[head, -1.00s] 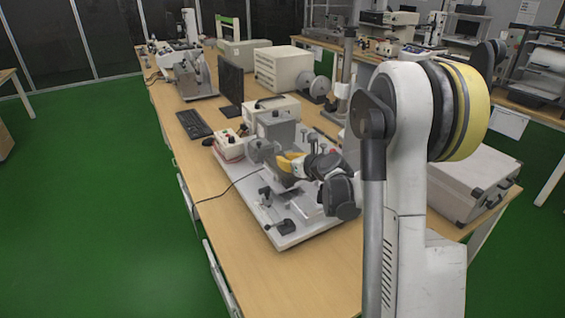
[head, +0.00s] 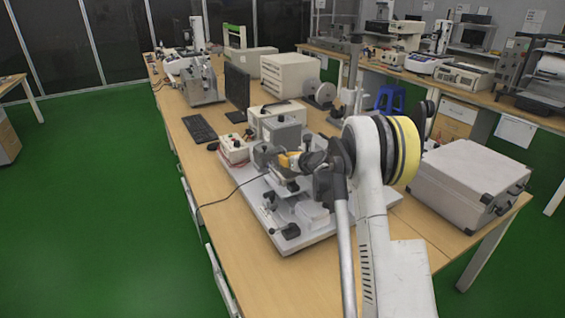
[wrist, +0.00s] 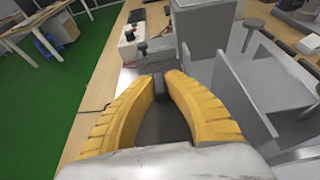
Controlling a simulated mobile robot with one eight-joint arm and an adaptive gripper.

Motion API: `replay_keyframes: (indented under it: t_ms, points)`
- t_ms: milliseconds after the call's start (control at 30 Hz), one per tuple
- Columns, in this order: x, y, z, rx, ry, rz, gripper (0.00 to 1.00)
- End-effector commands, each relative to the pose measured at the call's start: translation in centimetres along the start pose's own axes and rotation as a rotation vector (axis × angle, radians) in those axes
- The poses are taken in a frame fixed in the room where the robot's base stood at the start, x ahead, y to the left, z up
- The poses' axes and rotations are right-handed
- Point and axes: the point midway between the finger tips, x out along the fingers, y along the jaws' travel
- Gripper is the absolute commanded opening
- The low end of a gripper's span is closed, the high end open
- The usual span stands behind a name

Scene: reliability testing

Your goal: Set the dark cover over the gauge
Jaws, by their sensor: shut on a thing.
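My gripper (head: 288,160) has yellow fingers and hangs over the test fixture on the white base plate (head: 300,240). In the wrist view the fingers (wrist: 163,80) close in on a dark grey piece (wrist: 161,122), which looks like the dark cover. Its far side and underside are hidden by the fingers. My arm covers much of the fixture in the head view. I cannot pick out the gauge with certainty. A grey block (wrist: 205,32) of the fixture stands just ahead of the fingertips, and it also shows in the head view (head: 283,134).
A control box (head: 233,149) with a red base stands left of the fixture, and also shows in the wrist view (wrist: 130,45). A keyboard (head: 199,128) and monitor (head: 237,88) are behind. A silver case (head: 470,185) is at right.

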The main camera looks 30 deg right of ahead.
Motion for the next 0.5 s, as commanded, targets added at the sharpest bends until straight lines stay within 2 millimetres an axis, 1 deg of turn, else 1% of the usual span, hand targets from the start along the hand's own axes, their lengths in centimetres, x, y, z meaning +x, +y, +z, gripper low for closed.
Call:
replay_keyframes:
  t_ms: [33, 100, 200, 500]
  points:
    - [1.1, 0.0, -0.3, -0.001, 0.0, 0.001, 0.0]
    - [2.3, 0.0, -0.8, 0.0, 0.0, 0.001, 0.0]
    - [3.3, 0.1, -1.1, 0.0, 0.0, 0.001, 0.0]
    - [3.3, 0.0, -1.1, 0.0, 0.0, 0.001, 0.0]
